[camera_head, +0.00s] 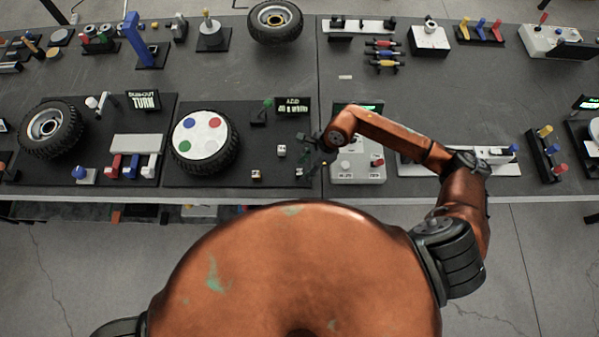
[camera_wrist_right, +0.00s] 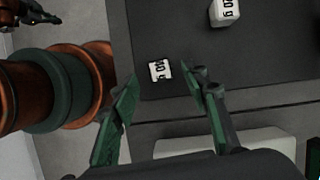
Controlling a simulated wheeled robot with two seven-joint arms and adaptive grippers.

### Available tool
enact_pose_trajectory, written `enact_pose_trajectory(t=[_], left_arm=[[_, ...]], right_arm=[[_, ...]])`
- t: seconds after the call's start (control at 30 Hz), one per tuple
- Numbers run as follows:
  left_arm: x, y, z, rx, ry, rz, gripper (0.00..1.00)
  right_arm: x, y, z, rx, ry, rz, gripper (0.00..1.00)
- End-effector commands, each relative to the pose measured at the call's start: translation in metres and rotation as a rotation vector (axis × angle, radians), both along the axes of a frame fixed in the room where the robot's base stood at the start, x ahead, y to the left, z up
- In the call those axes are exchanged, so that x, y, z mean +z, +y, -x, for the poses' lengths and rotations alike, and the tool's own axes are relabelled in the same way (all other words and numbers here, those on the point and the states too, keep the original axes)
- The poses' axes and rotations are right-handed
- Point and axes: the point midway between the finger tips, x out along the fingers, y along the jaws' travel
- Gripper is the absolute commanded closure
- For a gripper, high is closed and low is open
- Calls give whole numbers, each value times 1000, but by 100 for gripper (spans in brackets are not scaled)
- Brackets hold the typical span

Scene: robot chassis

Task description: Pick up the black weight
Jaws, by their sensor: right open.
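In the head view, two small weights stand on the dark mat: one (camera_head: 281,150) left of my right gripper and one (camera_head: 257,175) lower, near the front edge. In the right wrist view, a small weight with a white label (camera_wrist_right: 160,70) appears between the fingertips, beyond them, and a larger pale one (camera_wrist_right: 224,12) lies at the top. I cannot tell which weight is the black one. My right gripper (camera_head: 304,155) is open and empty above the mat; its green-padded fingers (camera_wrist_right: 162,82) are apart. A dark part of my left arm shows at the wrist view's top left; its jaws are unclear.
A grey scale-like device (camera_head: 357,165) sits under my right forearm. The table's front edge is close by.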

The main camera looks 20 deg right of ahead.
Motion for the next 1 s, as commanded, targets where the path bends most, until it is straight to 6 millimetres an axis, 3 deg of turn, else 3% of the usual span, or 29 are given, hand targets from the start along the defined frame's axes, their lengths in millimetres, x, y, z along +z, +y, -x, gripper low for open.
enact_pose_trajectory(t=[0.2, 0.5, 1.0], left_arm=[[4, 0, -1, 0, -2, 0, 100], [4, -1, -6, -1, -8, 1, 100], [4, -1, -8, -1, -11, 0, 100]], right_arm=[[-27, 10, -3, -3, 3, -3, 58], [-32, 12, -4, -4, 1, -2, 58], [-32, 12, -3, -4, 1, -2, 92]])
